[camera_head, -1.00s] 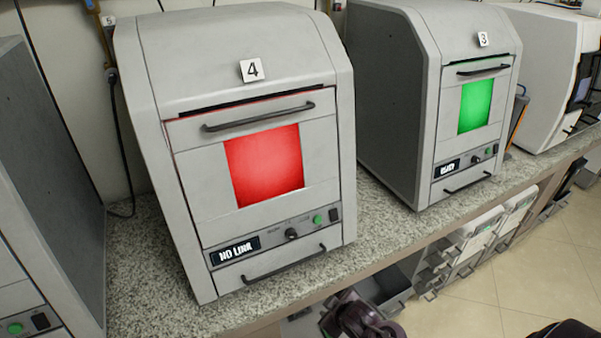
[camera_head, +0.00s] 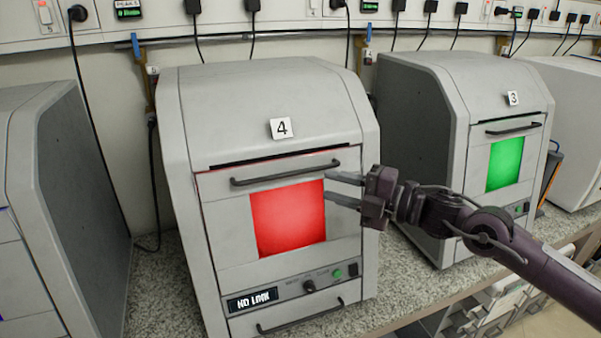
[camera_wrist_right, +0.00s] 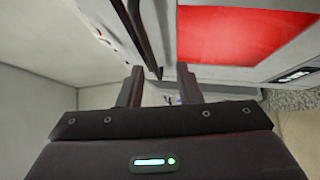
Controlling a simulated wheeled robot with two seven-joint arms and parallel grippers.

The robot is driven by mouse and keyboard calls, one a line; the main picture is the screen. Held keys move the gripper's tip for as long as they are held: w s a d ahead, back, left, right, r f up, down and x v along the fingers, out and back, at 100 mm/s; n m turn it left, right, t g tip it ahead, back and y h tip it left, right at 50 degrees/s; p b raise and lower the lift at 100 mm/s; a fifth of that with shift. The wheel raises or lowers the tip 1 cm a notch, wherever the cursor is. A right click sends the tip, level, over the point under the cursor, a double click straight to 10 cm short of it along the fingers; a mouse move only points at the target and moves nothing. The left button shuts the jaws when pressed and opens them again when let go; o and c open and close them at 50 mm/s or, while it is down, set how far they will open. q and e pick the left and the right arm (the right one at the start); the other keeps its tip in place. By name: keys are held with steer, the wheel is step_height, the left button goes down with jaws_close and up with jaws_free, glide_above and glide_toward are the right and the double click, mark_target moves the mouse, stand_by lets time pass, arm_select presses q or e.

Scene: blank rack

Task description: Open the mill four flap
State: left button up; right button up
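Mill four (camera_head: 270,100) is the grey machine with the "4" label, left of centre in the head view. Its front flap (camera_head: 225,215) with a glowing red window (camera_head: 288,218) looks closed. A dark bar handle (camera_head: 285,172) runs along the flap's top. My right gripper (camera_head: 328,187) is open and empty in front of the flap's right side, just below the handle's right end. Contact cannot be told. My left gripper is not in view.
Mill three (camera_head: 440,90), with a green window, stands to the right, behind my right arm. Another grey machine (camera_head: 70,200) stands close on the left. All sit on a speckled counter (camera_head: 160,290). Mill four's lower handle (camera_head: 300,318) is below its control strip.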

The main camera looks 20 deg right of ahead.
mark_target(296, 174)
steer(key=shift+n+g+y, duration=0.4)
steer(key=shift+n, duration=0.3)
steer(key=w+a+p, duration=0.1)
steer(key=w+a+r+p, duration=0.1)
steer(key=a, duration=0.1)
steer(key=w+a+p, duration=0.1)
steer(key=w+a, duration=0.1)
steer(key=shift+a+r+p, duration=0.15)
steer(key=shift+r+p, duration=0.2)
steer(key=shift+r, duration=0.05)
steer(key=shift+w+a+f, duration=0.25)
steer(key=shift+w+a, duration=0.1)
steer(key=shift+a, duration=0.1)
jaws_close()
